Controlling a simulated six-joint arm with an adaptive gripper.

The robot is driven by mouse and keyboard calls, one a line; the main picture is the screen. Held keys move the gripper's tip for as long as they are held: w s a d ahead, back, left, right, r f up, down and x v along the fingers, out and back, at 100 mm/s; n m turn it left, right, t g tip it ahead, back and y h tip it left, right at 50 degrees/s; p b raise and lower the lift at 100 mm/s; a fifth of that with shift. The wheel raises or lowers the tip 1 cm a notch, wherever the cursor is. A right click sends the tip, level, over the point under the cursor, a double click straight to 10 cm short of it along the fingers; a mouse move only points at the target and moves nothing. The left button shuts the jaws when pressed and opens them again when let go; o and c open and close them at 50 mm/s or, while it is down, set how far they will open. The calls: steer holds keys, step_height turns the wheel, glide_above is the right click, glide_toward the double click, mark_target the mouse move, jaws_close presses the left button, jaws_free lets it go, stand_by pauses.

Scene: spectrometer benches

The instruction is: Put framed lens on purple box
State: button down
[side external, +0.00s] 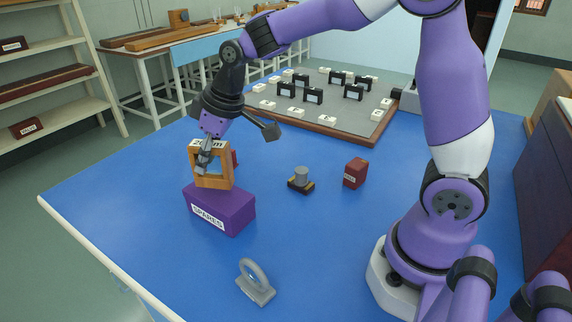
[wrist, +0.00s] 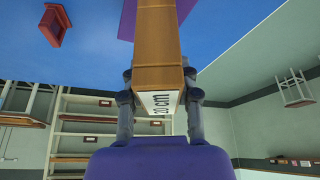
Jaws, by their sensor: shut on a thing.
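The framed lens (side external: 225,181) is a square wooden frame with a white "20 cm" label on its top. My gripper (side external: 205,158) is shut on it, with a finger against its side. The frame is upright, directly over the purple box (side external: 233,211) labelled "SPARES". Its lower edge appears at or just above the box top; I cannot tell if they touch. In the wrist view my gripper (wrist: 158,100) has a finger on each side of the wooden frame (wrist: 158,50). A corner of the purple box (wrist: 127,20) shows beyond it.
A grey ring on a stand (side external: 256,282) is at the front. A small grey cylinder on a dark base (side external: 301,179) and a dark red block (side external: 355,173) stand to the right. A grey board (side external: 318,118) with several black and white pieces lies behind.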

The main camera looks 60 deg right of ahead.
steer(key=shift+f, duration=0.9)
steer(key=shift+f, duration=0.15)
steer(key=c, duration=0.6)
jaws_free()
steer(key=v, duration=1.2)
steer(key=s+f+m, duration=0.1)
steer(key=s, duration=0.3)
steer(key=s+d+f+m+t+h, duration=0.1)
steer(key=s+m, duration=0.1)
steer(key=s, duration=0.3)
steer(key=s+d+f+m, duration=0.1)
steer(key=s, duration=0.3)
steer(key=shift+s+d+f+m+h, duration=0.2)
steer(key=shift+s+f+m+h, duration=0.1)
steer(key=shift+h, duration=0.1)
